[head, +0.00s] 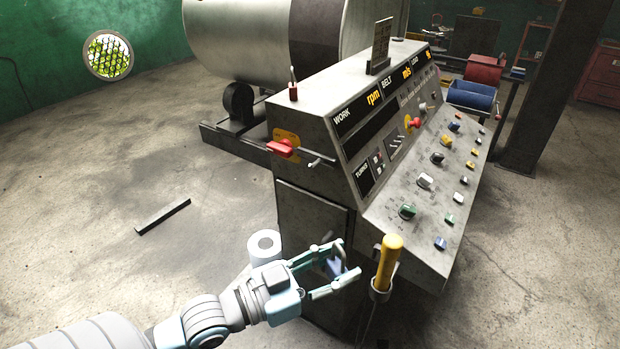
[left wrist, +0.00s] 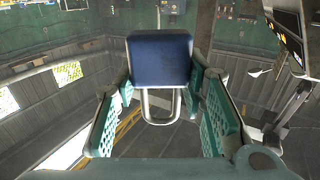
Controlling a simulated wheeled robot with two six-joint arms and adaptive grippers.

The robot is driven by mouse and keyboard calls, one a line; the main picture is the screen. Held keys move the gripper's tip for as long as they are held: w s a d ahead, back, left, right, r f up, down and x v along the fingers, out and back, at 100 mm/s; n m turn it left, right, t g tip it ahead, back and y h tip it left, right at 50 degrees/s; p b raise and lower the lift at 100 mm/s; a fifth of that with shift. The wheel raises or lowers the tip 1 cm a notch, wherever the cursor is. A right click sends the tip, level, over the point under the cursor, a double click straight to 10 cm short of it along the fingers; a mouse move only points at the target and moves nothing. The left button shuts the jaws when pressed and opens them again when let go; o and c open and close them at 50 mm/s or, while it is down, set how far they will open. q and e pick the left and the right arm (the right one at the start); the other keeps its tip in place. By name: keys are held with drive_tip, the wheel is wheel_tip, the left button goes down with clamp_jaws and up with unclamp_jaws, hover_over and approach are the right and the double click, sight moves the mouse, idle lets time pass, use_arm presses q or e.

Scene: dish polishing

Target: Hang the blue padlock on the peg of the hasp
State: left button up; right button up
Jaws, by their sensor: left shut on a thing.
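The blue padlock (left wrist: 160,60) is between the two fingers of my left gripper (left wrist: 163,90), which is shut on it. Its bare metal shackle (left wrist: 160,118) points down in the left wrist view. In the head view, my left gripper (head: 345,273) is at the lower middle, in front of the console's lower part, and only a bit of blue padlock (head: 333,267) shows between the fingers. A red handle (head: 283,148) on a yellow plate is on the console's left side, above and left of the gripper. A thin metal peg-like part (head: 318,161) sticks out beside it. My right gripper is out of view.
The sloped console (head: 375,190) with several knobs fills the middle. A yellow-handled tool (head: 390,255) stands in a ring holder just right of the left gripper. A dark bar (head: 163,216) lies on the floor. The floor at left is otherwise mostly clear.

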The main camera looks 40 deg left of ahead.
use_arm(q)
drive_tip(key=w+a+f+y, duration=0.1)
drive_tip(key=w+a+f, duration=0.2)
drive_tip(key=w+a, duration=0.15)
drive_tip(key=n+t+y+b, duration=0.2)
drive_tip(key=n+y+b, duration=0.4)
drive_tip(key=y, duration=0.1)
approach(321, 168)
drive_tip(key=w+b, duration=0.1)
drive_tip(key=b, duration=0.1)
drive_tip(key=w+b, duration=0.2)
drive_tip(key=b, duration=0.1)
drive_tip(key=w+b, duration=0.2)
drive_tip(key=b, duration=0.1)
drive_tip(key=shift+r, duration=0.3)
drive_tip(key=shift+w+f+b, duration=0.35)
drive_tip(key=shift+w+b, duration=0.3)
drive_tip(key=shift+b, duration=0.65)
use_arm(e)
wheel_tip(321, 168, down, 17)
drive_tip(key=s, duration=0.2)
